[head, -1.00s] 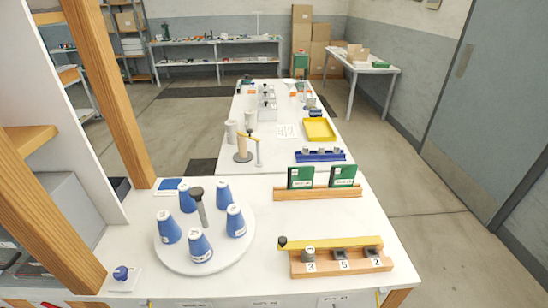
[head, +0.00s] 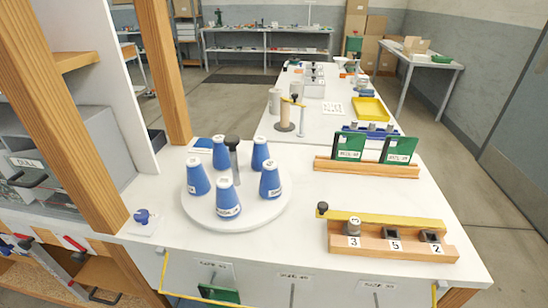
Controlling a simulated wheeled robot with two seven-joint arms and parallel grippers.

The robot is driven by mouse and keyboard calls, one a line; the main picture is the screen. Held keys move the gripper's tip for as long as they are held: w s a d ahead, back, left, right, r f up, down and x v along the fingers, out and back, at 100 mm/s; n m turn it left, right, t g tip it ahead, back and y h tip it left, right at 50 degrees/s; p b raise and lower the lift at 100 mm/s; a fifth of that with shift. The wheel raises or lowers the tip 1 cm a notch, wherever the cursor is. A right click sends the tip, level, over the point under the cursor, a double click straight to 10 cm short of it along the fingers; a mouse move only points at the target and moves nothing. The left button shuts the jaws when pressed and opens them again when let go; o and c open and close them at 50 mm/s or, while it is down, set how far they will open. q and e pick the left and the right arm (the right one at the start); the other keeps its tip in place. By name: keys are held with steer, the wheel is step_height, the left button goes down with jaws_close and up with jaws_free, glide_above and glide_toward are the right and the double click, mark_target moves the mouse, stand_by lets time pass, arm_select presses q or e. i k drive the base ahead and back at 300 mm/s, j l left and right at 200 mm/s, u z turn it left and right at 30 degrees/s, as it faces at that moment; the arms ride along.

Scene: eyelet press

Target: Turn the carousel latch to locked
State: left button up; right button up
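The carousel (head: 195,208), a white round disc, lies on the white table. Several blue cones with white labels stand on it around a central post with a dark knob (head: 233,142). A small blue knob (head: 142,215) on a white plate sits on the table to the left front of the disc. It looks like the latch, but no readable locked or unlocked mark shows, so I cannot tell its position. Neither of my grippers is in view.
A wooden post (head: 75,120) stands left of the blue knob, and another (head: 165,75) behind it. A wooden block with numbered sockets (head: 385,252) and a yellow bar (head: 390,224) lie at right. Green cards (head: 350,145) stand in a wooden rail. Bare tabletop separates disc and block.

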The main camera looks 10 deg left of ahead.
mark_target(142, 216)
steer(key=u, duration=1.45)
